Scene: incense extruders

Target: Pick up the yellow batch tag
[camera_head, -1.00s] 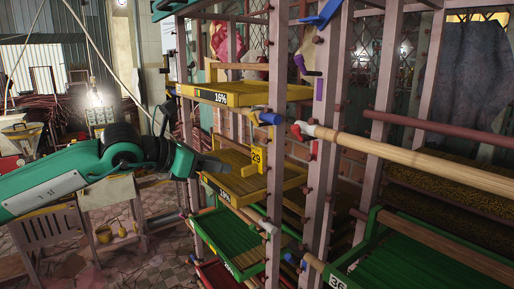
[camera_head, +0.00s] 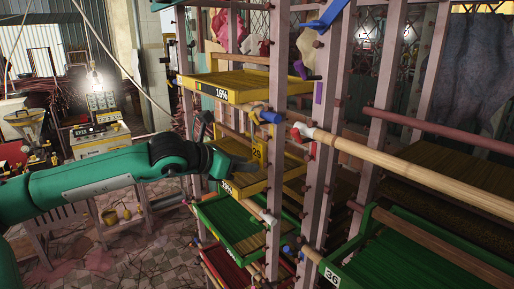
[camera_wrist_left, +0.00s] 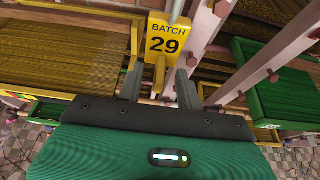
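The yellow batch tag (camera_head: 259,152) stands upright by the front of a yellow incense tray on the rack. The left wrist view shows its plate (camera_wrist_left: 168,38) reading "BATCH 29", with a narrower yellow stem below it. My left gripper (camera_head: 240,165) reaches in from the left, close beside the tag. In the left wrist view its two fingers (camera_wrist_left: 160,84) are apart, with the stem showing between them. Whether either finger touches the stem cannot be told. My right gripper is not in view.
A yellow tray marked 16% (camera_head: 224,95) sits above, and a green tray (camera_head: 238,232) below. Pink rack posts (camera_head: 276,190) and a long wooden pole (camera_head: 420,168) stand close on the right. Open floor (camera_head: 120,262) lies at the left.

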